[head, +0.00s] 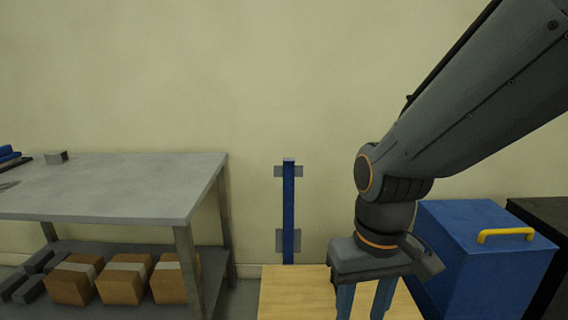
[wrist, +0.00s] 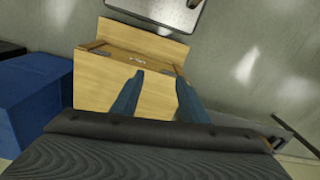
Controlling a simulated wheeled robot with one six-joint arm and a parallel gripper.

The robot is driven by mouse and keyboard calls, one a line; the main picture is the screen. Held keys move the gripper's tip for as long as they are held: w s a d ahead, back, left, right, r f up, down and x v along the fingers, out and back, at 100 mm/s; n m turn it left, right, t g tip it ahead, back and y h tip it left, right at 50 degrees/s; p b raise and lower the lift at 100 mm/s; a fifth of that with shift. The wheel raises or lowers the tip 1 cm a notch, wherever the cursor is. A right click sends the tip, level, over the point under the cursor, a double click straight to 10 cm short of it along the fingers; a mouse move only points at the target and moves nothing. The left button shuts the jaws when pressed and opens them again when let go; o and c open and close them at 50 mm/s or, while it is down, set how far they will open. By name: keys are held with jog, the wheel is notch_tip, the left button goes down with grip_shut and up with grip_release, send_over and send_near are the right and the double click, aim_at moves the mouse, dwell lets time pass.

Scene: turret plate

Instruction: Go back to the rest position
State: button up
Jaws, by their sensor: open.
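My gripper (head: 365,300) points down over a light wooden surface (head: 285,290) at the bottom of the head view, and the lower ends of its blue fingers are cut off by the frame edge. In the wrist view my gripper (wrist: 160,76) shows two blue fingers spread apart with nothing between them. Behind the fingers in the wrist view is a wooden box-like piece (wrist: 97,85), with a small unclear mark between the fingertips. My arm comes in from the upper right in the head view. I cannot tell the height of the fingertips above the wood.
A blue box (head: 470,245) with a yellow handle (head: 505,233) stands close right of my gripper, with a dark box (head: 545,215) beyond. A grey table (head: 120,185) is at left, cardboard boxes (head: 120,280) beneath. A blue post (head: 288,210) stands by the wall.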

jog(key=d+r+m+p, duration=0.2)
jog(key=d+r+p, duration=0.4)
jog(key=p, duration=0.5)
jog(key=shift+s+d+r+p, duration=0.3)
jog(key=shift+s+d+r, duration=0.05)
jog(key=shift+r, duration=0.2)
